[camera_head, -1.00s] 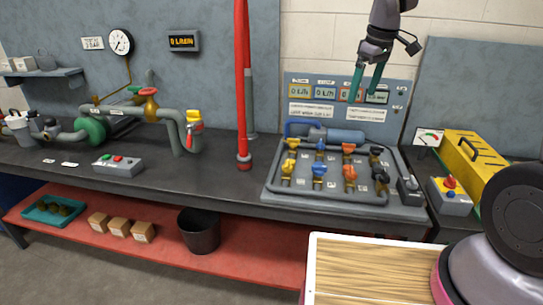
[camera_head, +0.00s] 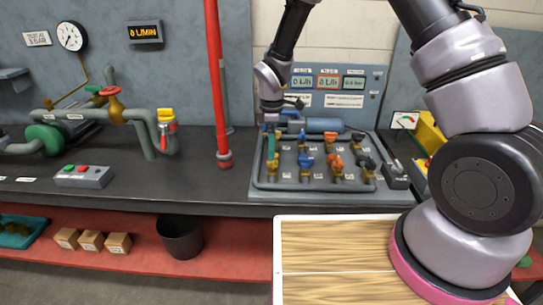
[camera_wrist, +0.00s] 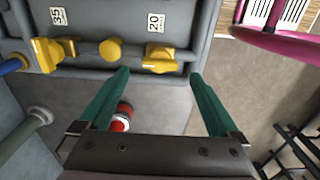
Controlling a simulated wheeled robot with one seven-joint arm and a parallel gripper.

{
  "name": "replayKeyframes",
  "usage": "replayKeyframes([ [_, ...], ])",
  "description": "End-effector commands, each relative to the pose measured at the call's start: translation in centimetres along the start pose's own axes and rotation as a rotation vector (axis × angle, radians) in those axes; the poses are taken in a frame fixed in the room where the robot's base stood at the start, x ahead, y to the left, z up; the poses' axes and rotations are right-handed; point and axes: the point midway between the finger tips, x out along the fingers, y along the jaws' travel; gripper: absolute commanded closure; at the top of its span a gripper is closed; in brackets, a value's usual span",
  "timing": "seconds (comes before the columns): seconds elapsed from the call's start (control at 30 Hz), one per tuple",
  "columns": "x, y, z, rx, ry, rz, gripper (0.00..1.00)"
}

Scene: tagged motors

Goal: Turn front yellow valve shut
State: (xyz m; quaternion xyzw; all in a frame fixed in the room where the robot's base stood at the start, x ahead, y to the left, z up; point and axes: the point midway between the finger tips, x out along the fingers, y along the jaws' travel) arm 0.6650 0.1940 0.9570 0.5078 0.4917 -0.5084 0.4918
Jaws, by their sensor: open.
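In the wrist view the front yellow valve (camera_wrist: 160,64) is beside a tag reading 20, its handle lying roughly along the pipe. A second yellow valve (camera_wrist: 45,54) is farther left by a tag reading 35, its handle more crosswise. My gripper (camera_wrist: 158,76) is open and empty, its teal fingers pointing toward the front valve, one tip on each side of it. I cannot tell whether they touch it. In the head view my gripper (camera_head: 271,142) is over the left column of the valve board (camera_head: 310,186), partly hiding yellow there.
Blue (camera_head: 305,161), orange (camera_head: 336,162) and dark valves stand to the right on the board. A red upright pipe (camera_head: 217,90) is to its left. A red-and-white object (camera_wrist: 122,117) lies below my fingers in the wrist view. A wooden-topped surface (camera_head: 335,245) is in front.

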Motion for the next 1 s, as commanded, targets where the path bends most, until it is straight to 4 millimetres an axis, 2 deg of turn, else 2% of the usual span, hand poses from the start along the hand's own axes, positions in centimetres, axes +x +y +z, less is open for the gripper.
replayKeyframes([
  [0.1, 2.1, -0.1, 0.0, 0.0, -0.001, -0.002, 0.03],
  [0.23, 3.5, 0.0, 0.0, 0.0, -0.001, -0.001, 0.03],
  [0.63, 4.2, 0.0, 0.0, 0.001, 0.001, 0.001, 0.03],
  [0.77, 4.2, 0.0, 0.0, 0.001, 0.001, 0.001, 0.52],
  [0.8, 4.2, 0.0, 0.0, 0.002, 0.001, 0.001, 0.68],
  [0.87, 4.2, 0.0, 0.0, 0.002, 0.001, 0.001, 0.88],
  [1.0, 4.2, 0.0, 0.0, 0.005, 0.001, 0.001, 0.88],
])
